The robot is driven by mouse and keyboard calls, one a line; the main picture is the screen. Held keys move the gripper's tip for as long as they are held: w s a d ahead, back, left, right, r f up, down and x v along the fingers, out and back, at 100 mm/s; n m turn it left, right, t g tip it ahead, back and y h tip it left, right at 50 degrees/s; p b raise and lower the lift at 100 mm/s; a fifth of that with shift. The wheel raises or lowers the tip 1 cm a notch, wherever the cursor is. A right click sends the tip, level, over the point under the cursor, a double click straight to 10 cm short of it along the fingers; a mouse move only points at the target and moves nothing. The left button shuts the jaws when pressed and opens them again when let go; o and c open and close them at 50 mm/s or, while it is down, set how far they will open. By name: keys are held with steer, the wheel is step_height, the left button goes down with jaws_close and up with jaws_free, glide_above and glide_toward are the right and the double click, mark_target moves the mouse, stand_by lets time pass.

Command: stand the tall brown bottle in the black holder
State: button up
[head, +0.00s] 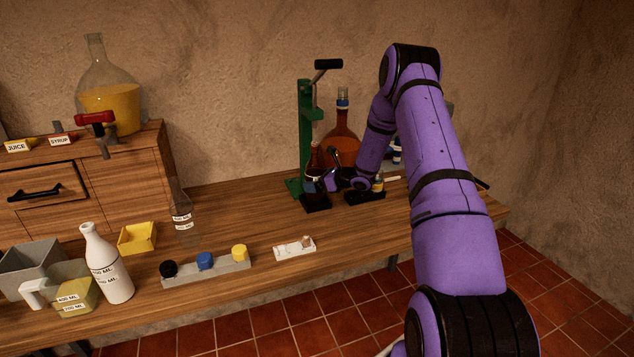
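The tall brown bottle (315,160) stands upright in front of a green press at the back of the bench. A small black base (317,204) shows directly below it and looks like the black holder. I cannot tell whether the bottle rests in it or is just above or behind it. My gripper (323,184) reaches in from the right, with its dark fingers at the bottle's lower part. The fingers are small and dark, so I cannot tell whether they are closed on the bottle. They partly hide its lower body.
A green press (304,130) and an orange flask (342,140) stand close behind. Another black piece (365,195) lies under my wrist. A clear bottle (182,215), a grey rack with caps (207,271) and a white tray (294,250) stand nearer. The bench middle is fairly clear.

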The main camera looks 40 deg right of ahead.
steer(key=shift+s+f, duration=0.1)
steer(key=v, duration=1)
steer(key=shift+s+d, duration=0.2)
steer(key=shift+s, duration=0.1)
steer(key=shift+r, duration=0.2)
steer(key=s+a+r+n+g+y, duration=0.1)
steer(key=s+a+r+n+g, duration=0.35)
steer(key=a+r+n, duration=0.55)
steer(key=s+a+r+n+g+y, duration=0.1)
steer(key=s+a+r+n+g, duration=0.35)
steer(key=a+r, duration=0.8)
steer(key=s+a+r+n+h, duration=0.2)
steer(key=s+n, duration=0.3)
steer(key=s, duration=0.5)
steer(key=s+a+r+n+t+h, duration=0.1)
steer(key=s+a+r+n+h, duration=0.2)
steer(key=s, duration=0.6)
steer(key=s+a+r+n+h, duration=0.2)
steer(key=s+r+n+h, duration=0.1)
steer(key=s+n, duration=0.5)
steer(key=s+r, duration=0.1)
steer(key=s, duration=0.1)
steer(key=shift+s+a+t, duration=0.2)
steer(key=shift+s+t, duration=0.2)
